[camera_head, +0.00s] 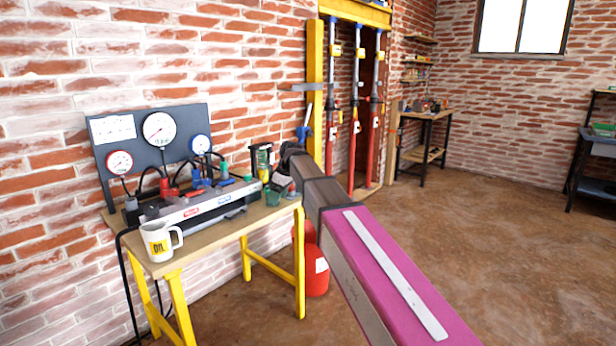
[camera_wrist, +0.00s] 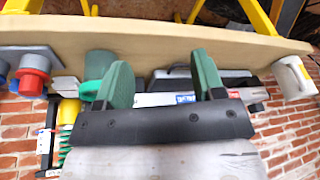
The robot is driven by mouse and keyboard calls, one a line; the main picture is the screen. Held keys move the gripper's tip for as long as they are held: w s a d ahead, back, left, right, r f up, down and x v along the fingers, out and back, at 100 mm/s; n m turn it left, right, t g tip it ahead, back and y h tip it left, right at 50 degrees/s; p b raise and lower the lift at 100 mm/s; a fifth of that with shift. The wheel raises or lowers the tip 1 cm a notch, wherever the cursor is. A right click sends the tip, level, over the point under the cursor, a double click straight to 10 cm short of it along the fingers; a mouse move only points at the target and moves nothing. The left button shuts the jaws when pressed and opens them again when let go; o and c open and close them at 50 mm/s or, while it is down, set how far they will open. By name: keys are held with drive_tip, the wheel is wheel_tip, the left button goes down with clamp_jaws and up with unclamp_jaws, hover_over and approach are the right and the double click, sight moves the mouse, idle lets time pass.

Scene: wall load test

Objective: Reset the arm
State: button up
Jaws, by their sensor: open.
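My gripper (camera_wrist: 160,78) is open, with its two green finger pads spread apart and nothing seen between them. In the wrist view the workbench (camera_wrist: 150,33) shows upside down across the top, beyond the fingers. In the head view my arm reaches from the lower right toward the right end of the workbench (camera_head: 145,270); the fingers are hard to make out there. A green cylinder (camera_wrist: 98,64) shows close behind the left finger in the wrist view; whether they touch I cannot tell.
On the bench stand a white mug (camera_head: 160,242), a gauge panel (camera_head: 178,140) with hoses, and a long grey block (camera_head: 205,207) with connectors. A red canister (camera_head: 316,275) stands on the floor. A yellow frame (camera_head: 315,95) stands at the wall. Floor at right is clear.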

drive_tip(key=s+d+f+m+h, duration=0.1)
drive_tip(key=s+d+f+m, duration=0.6)
drive_tip(key=s+d+f, duration=0.5)
drive_tip(key=s+d+f+m+h, duration=0.2)
drive_tip(key=s+d+f+m, duration=0.5)
drive_tip(key=s+d+f, duration=0.4)
drive_tip(key=d+f, duration=0.5)
drive_tip(key=d, duration=0.2)
drive_tip(key=shift+s+f+h, duration=0.3)
drive_tip(key=shift+s+f, duration=0.05)
drive_tip(key=shift+s, duration=0.05)
